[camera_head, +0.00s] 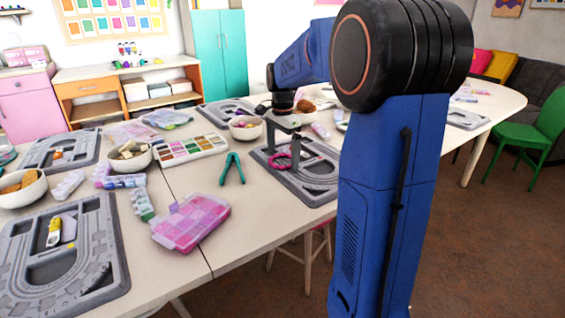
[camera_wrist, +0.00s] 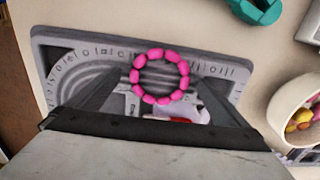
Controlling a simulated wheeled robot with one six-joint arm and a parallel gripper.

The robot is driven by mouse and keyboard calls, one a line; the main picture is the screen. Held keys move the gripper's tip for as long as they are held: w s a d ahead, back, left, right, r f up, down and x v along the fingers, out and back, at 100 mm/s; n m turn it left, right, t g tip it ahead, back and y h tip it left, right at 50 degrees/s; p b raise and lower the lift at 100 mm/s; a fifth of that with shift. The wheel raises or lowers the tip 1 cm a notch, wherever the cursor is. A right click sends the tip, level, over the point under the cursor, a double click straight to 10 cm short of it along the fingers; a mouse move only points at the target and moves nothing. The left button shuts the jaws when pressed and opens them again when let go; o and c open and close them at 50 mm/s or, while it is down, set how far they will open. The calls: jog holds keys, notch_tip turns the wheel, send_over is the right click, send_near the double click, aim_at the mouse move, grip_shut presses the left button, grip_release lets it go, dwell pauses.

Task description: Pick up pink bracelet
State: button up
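The pink bracelet (camera_wrist: 184,69) is a ring of pink beads. In the wrist view it shows over the grey bead board (camera_wrist: 48,50), in the middle between my fingers. My gripper (camera_wrist: 160,84) is open, with one finger on each side of the ring. In the head view the bracelet (camera_head: 271,161) shows at the board (camera_head: 318,190), right below my gripper (camera_head: 283,145). The fingers partly overlap it there. I cannot tell whether the fingers touch the beads. A small white and red item (camera_wrist: 188,112) lies on the board near the bracelet.
Teal pliers (camera_head: 232,169) lie left of the board; they also show in the wrist view (camera_wrist: 258,10). A paint-like bead palette (camera_head: 178,149), a pink bead box (camera_head: 191,222) and a bowl of beads (camera_head: 245,134) stand nearby. The table's front edge is close to the board.

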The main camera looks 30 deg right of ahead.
jog(key=c, duration=1.1)
notch_tip(320, 180, up, 10)
jog(key=shift+r, duration=0.1)
